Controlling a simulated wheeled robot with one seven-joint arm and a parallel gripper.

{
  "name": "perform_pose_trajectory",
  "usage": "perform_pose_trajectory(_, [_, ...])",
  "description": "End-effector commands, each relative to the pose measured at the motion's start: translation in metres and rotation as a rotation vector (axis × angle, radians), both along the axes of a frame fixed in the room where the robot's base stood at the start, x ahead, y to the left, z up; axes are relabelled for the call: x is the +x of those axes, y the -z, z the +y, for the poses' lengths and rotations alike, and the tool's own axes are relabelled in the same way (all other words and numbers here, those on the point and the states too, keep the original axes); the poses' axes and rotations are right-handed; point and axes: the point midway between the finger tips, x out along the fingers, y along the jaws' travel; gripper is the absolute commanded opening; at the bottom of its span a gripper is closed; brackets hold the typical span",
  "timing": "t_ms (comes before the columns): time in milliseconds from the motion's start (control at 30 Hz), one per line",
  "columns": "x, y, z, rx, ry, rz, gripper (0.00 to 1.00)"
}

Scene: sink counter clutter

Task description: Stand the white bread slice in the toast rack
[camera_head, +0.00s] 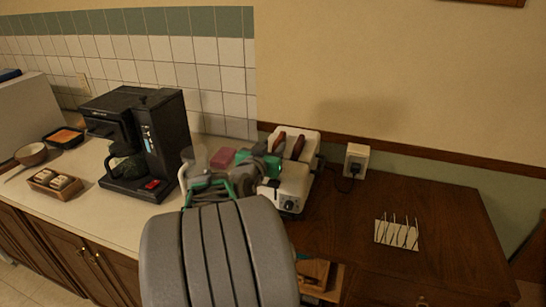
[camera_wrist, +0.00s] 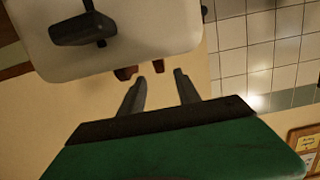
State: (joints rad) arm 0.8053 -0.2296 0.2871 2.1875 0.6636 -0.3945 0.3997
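The toast rack (camera_head: 397,233) stands on the brown wooden top at the right, with thin upright dividers on a pale base; no slice shows in it. The white toaster (camera_head: 296,187) stands behind and right of my arm. Two brown slices (camera_head: 298,147) stick up from its slots. In the wrist view, the toaster (camera_wrist: 155,30) fills the top, with brown slice edges (camera_wrist: 125,72) near my fingertips. My gripper (camera_wrist: 160,76) is open, with nothing between its fingers. I cannot make out a clearly white slice. My arm hides part of the toaster's left side.
A black coffee maker (camera_head: 140,140) stands left of my arm. A small basket (camera_head: 55,182), a bowl (camera_head: 31,154) and a black tray (camera_head: 64,137) sit further left. A pink block (camera_head: 222,157) lies behind my arm. A wall socket (camera_head: 356,158) is behind; the wood around the rack is clear.

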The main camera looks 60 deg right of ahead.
Motion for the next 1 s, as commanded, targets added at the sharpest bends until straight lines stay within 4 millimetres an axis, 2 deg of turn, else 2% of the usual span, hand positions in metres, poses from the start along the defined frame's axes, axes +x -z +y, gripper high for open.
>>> perform_pose_trajectory(167, [0.003,0.002,-0.013,-0.005,0.000,0.001,0.39])
perform_pose_trajectory(600, [0.012,0.010,-0.074,-0.004,-0.006,-0.001,0.39])
perform_pose_trajectory(833, [0.011,0.012,-0.076,-0.005,-0.005,-0.001,0.39])
perform_pose_trajectory(1000, [0.011,0.012,-0.076,-0.004,-0.005,0.000,0.25])
